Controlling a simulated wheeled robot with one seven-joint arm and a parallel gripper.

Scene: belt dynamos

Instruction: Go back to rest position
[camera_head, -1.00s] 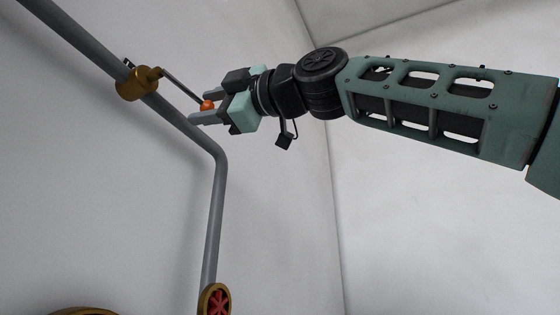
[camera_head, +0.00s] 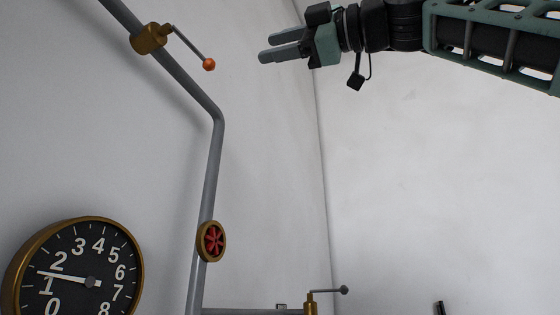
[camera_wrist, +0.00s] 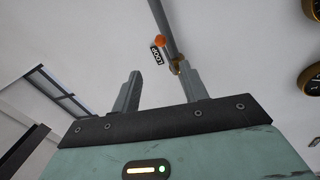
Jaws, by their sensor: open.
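My gripper (camera_head: 265,47) is open and empty in the upper part of the head view. Its grey fingers point left, toward a lever with an orange ball (camera_head: 209,64), with a clear gap between. The lever sits on a brass valve (camera_head: 150,39) on the grey pipe. In the wrist view, my gripper's two fingers (camera_wrist: 163,90) stand apart with nothing between them. The orange ball (camera_wrist: 159,42) shows beyond the fingers, next to a small dark label reading "LOOP".
The grey pipe (camera_head: 213,160) runs down the wall, with a red handwheel (camera_head: 211,241) on it. A round gauge (camera_head: 95,268) hangs at lower left. Another brass valve with a grey-balled lever (camera_head: 343,290) is at the bottom. The right wall side is clear.

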